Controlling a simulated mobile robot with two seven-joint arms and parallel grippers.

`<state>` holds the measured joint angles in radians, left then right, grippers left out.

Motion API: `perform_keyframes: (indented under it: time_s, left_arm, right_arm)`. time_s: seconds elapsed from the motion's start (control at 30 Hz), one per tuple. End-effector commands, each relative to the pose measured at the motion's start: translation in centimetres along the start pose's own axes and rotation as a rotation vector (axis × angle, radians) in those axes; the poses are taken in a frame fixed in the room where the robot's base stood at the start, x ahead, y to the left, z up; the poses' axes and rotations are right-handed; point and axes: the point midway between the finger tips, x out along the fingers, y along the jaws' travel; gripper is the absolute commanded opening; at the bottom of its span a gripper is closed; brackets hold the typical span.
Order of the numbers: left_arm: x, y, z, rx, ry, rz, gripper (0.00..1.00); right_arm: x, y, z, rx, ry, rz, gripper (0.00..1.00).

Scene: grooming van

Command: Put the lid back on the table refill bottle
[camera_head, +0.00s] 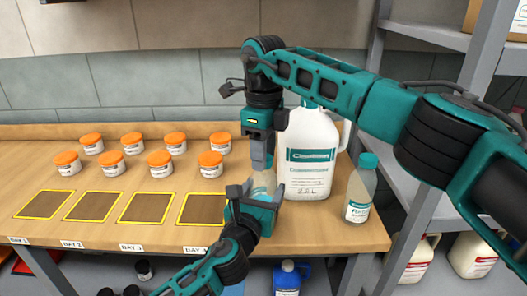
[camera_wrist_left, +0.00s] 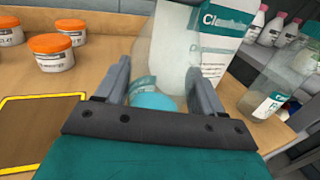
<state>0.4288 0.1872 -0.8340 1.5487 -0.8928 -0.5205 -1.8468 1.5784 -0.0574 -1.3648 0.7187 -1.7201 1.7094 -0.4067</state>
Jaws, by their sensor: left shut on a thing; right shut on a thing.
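The translucent refill bottle (camera_head: 263,182) is held above the front of the table, roughly upright. My left gripper (camera_head: 254,196) is shut around its body from the front. In the left wrist view the clear bottle (camera_wrist_left: 165,50) stands between the fingers of my left gripper (camera_wrist_left: 157,92), with teal patches low on it. My right gripper (camera_head: 262,160) points down from above, directly over the bottle's top. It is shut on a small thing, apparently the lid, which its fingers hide. Whether lid and bottle touch cannot be told.
A large white jug (camera_head: 312,150) stands close behind the bottle. A second bottle with a teal cap (camera_head: 359,190) stands to the right near the table edge. Several orange-lidded jars (camera_head: 133,143) and yellow-framed mats (camera_head: 150,207) lie left. Grey shelving (camera_head: 410,100) bounds the right.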

Motion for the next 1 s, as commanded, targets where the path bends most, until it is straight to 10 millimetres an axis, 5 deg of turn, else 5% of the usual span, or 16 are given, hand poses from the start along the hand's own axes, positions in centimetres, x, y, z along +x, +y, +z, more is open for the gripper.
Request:
perform_keyframes:
  time_s: [0.07, 0.1, 0.4, 0.77, 1.0]
  left_arm:
    - [0.0, 0.0, -0.1, 0.001, 0.001, 0.001, 0.00]
    - [0.0, 0.0, -0.1, 0.001, 0.001, 0.001, 0.00]
    - [0.0, 0.0, -0.1, 0.001, 0.001, 0.001, 0.00]
    - [0.0, 0.0, -0.1, 0.001, 0.001, 0.001, 0.00]
    - [0.0, 0.0, -0.1, 0.001, 0.001, 0.001, 0.00]
  right_arm:
    - [0.0, 0.0, 0.0, -0.001, 0.000, 0.000, 0.02]
    - [0.0, 0.0, 0.0, -0.001, 0.000, 0.000, 0.41]
    - [0.0, 0.0, 0.0, -0.001, 0.000, 0.000, 0.69]
    - [-0.9, 0.0, 0.1, -0.001, -0.002, -0.001, 0.69]
    - [-5.8, 0.0, 0.1, 0.000, -0.003, -0.005, 0.69]
